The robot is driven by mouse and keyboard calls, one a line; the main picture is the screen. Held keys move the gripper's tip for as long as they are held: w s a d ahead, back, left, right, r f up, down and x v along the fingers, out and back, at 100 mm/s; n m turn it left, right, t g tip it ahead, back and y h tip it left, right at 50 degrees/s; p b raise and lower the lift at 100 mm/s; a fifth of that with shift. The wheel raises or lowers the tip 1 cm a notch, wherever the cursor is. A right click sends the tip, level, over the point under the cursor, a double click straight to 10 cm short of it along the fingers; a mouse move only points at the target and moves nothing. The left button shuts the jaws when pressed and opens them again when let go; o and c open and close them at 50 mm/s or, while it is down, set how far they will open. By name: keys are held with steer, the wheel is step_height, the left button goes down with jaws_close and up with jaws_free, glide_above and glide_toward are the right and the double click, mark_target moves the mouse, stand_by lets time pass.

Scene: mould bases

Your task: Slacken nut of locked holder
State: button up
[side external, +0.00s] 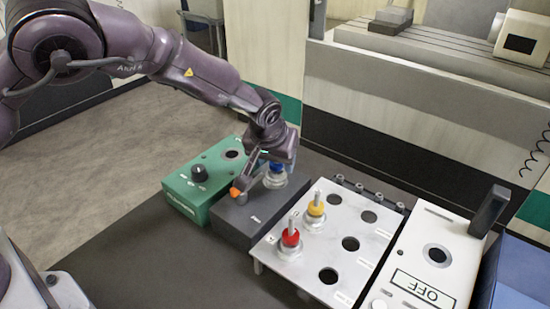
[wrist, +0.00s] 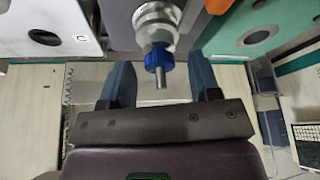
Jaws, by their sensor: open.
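A tool holder with a blue nut (side external: 276,166) stands upright on the dark grey block (side external: 239,219), partly hidden by my gripper (side external: 272,163). In the wrist view the blue nut (wrist: 158,60) shows with a thin metal shank and the holder's metal body (wrist: 156,22). My gripper (wrist: 160,66) is open, with one finger on each side of the nut and a visible gap on both sides. I cannot tell whether the fingers are level with the nut. An orange-tipped piece (side external: 236,191) is beside the holder, above the block.
A white plate (side external: 272,255) to the right bears holders with red (side external: 290,237) and yellow (side external: 316,209) nuts and several empty holes. A green box (side external: 186,207) with a black knob is at left. A white box (side external: 411,250) marked OFF has a raised dark lever (side external: 488,211).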

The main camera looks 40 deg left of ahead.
steer(key=v, duration=1.3)
steer(key=shift+a, duration=0.1)
steer(key=s+a+r+m, duration=0.1)
steer(key=s+a+r, duration=0.2)
steer(key=s, duration=0.6)
steer(key=s+a+r+m+t+h, duration=0.1)
steer(key=s+a+r, duration=0.3)
steer(key=s, duration=0.5)
steer(key=s+a+r+m, duration=0.1)
steer(key=s+a+r, duration=0.3)
steer(key=s+a, duration=0.3)
steer(key=s, duration=0.3)
steer(key=shift+a+r+m+h, duration=0.25)
steer(key=shift+a+m+h, duration=0.05)
steer(key=shift+a+m, duration=0.1)
steer(key=shift+s, duration=0.1)
